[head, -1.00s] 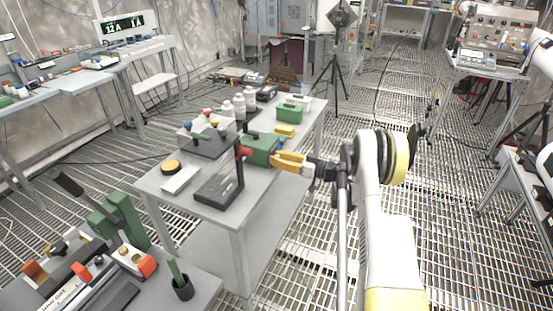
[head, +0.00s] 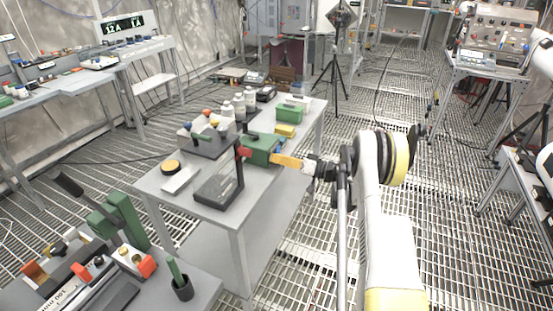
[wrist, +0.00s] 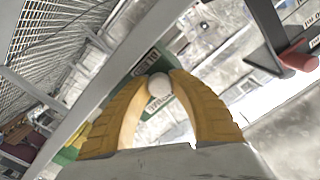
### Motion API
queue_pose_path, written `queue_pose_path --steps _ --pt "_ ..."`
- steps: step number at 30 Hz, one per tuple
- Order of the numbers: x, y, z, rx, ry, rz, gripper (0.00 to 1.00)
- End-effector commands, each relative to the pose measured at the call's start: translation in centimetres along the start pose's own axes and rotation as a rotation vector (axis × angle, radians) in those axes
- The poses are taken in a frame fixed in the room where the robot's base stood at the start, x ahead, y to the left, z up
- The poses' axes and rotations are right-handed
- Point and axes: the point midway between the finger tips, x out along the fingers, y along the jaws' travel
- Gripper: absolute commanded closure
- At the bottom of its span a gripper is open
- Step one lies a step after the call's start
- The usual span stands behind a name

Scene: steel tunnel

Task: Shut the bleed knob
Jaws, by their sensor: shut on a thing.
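The bleed knob (wrist: 159,85) is a small pale round knob on a green housing (wrist: 147,62) with a white lettered label, seen in the middle of the wrist view. My gripper (wrist: 160,76) has its two yellow fingers shut on the knob, one on each side. In the head view my gripper (head: 277,159) reaches in from the right to the side of the green box (head: 262,147) on the grey table. The knob itself is hidden there by the fingers. The knob's turn angle cannot be told.
A dark upright stand (head: 219,187) with a red-tipped part stands left of the green box; the red part (wrist: 298,62) shows at right in the wrist view. White bottles (head: 239,107), a yellow block (head: 285,130) and a green bin (head: 290,114) stand behind.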

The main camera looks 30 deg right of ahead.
Motion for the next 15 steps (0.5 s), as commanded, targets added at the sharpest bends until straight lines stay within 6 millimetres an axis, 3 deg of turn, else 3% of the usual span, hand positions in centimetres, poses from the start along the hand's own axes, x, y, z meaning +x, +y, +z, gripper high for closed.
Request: queue_pose_path --steps 15 --pt "0.03 0.02 0.02 0.104 0.000 0.000 1.00"
